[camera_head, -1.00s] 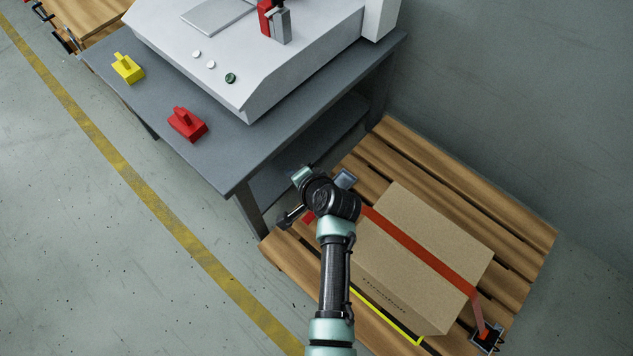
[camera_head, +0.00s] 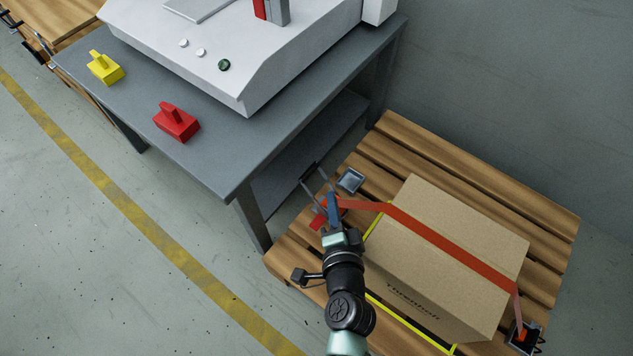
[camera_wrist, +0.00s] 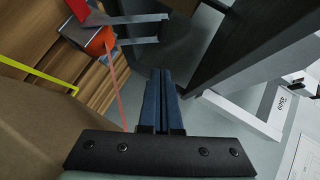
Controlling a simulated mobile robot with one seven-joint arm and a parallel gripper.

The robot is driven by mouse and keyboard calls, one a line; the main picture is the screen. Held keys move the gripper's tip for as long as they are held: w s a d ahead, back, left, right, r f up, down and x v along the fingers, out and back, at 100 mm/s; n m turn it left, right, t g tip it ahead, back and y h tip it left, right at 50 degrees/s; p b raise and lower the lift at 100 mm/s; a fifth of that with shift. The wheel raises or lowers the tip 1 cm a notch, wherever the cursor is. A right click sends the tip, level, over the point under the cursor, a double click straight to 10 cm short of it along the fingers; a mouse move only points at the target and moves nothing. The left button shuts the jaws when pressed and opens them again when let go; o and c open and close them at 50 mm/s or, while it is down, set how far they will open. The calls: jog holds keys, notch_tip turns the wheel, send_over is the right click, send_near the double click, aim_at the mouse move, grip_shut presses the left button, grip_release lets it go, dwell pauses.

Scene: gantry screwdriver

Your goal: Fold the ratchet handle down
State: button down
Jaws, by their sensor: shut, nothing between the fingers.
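The ratchet (camera_head: 320,219) sits at the left end of the red strap (camera_head: 430,235), at the pallet's near-left edge. Its grey handle (camera_head: 309,172), two parallel bars with a crosspiece, sticks out from the ratchet body toward the table. In the wrist view the handle bars (camera_wrist: 140,20) stand out rightward from the ratchet body (camera_wrist: 103,40) at upper left. My gripper (camera_head: 332,203) overlaps part of the ratchet in the head view. Its blue fingers (camera_wrist: 163,92) are together and empty. In the wrist view they are apart from the handle, below and right of it.
A strapped cardboard box (camera_head: 465,220) lies on the wooden pallet (camera_head: 480,160). A small grey square piece (camera_head: 350,180) lies beside the ratchet. The grey table (camera_head: 235,165) stands close by on the left, its leg (camera_head: 252,220) near the handle. Open floor is left of it.

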aim_at(314, 170)
jog(key=w+a+f, duration=0.1)
jog(key=w, duration=0.1)
jog(key=w+a+f+b, duration=0.1)
jog(key=w, duration=0.1)
jog(key=w+a+f+b, duration=0.1)
jog(key=w, duration=0.1)
jog(key=shift+w+f, duration=0.1)
jog(key=shift+w, duration=0.3)
jog(key=shift+w+a+f, duration=0.15)
jog(key=shift+a, duration=0.1)
